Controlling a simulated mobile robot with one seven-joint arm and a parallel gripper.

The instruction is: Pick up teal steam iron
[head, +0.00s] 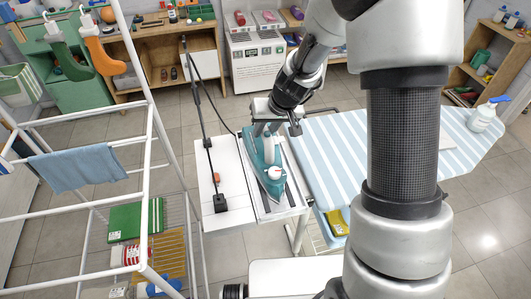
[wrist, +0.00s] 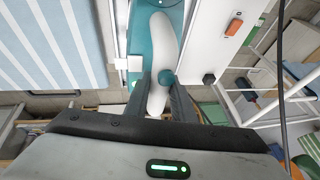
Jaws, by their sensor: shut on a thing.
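The teal steam iron (head: 262,160) is at the white stand (head: 285,200) beside the ironing board in the head view. Its nose points toward the bottom of the picture, and a white dial shows on it. In the wrist view its white handle (wrist: 161,60) runs between the fingers, with the teal body (wrist: 175,15) behind. My gripper (head: 272,128) is at the iron's rear end in the head view. In the wrist view my gripper (wrist: 166,88) is shut on the handle. Whether the iron touches the stand is hard to tell.
The striped ironing board (head: 345,150) lies right of the stand, with a white spray bottle (head: 482,115) on its far end. A black cord arm (head: 203,115) rises at the stand's left. A white drying rack (head: 155,130) with a blue towel (head: 78,166) stands left.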

